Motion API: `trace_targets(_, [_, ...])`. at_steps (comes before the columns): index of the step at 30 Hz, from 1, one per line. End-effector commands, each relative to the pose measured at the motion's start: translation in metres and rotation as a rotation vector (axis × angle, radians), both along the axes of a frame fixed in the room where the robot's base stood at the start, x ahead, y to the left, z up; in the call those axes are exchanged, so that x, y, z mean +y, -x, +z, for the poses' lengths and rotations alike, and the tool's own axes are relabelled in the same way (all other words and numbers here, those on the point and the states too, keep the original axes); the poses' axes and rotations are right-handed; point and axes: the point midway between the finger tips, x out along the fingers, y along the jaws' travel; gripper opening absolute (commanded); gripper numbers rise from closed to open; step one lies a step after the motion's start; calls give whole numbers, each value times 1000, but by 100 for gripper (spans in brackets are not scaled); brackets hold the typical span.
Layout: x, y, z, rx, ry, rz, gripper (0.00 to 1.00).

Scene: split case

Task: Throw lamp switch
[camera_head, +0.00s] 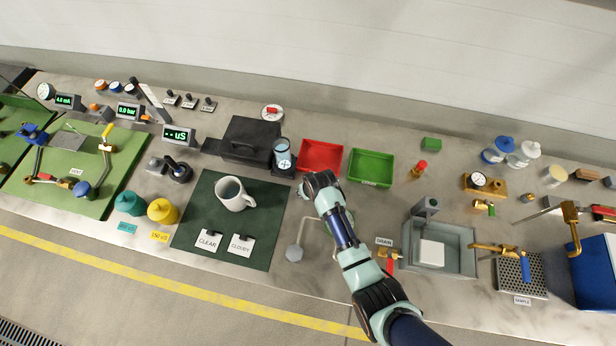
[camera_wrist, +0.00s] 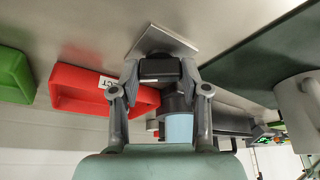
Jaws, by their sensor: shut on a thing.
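My gripper (camera_head: 310,188) is low over the bench, just right of the dark green mat and in front of the red tray. In the wrist view its two fingers (camera_wrist: 160,76) are closed on a small dark block. A tilted grey plate (camera_wrist: 168,38) lies just beyond that block; I cannot tell whether they are joined or whether the block is the lamp switch. Three small dark toggle switches (camera_head: 189,101) with labels stand at the back left, far from my gripper; their writing is too small to read.
The red tray (camera_head: 321,169) and green tray (camera_head: 371,181) lie behind my gripper. A clear container (camera_head: 282,153) stands on a black base, close on the left. A white mug (camera_head: 234,195) stands on the dark mat (camera_head: 266,260). A grey sink (camera_head: 468,259) is to the right.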

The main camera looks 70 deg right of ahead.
Motion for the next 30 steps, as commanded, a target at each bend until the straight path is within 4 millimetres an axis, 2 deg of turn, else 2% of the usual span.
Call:
trace_targets(10, [0, -1, 1, -1, 0, -124, 11])
trace_targets(25, [0, -1, 0, -1, 0, -144, 11])
trace_targets(26, [0, -1, 0, -1, 0, -144, 49])
trace_targets(30, [0, -1, 0, -1, -1, -144, 71])
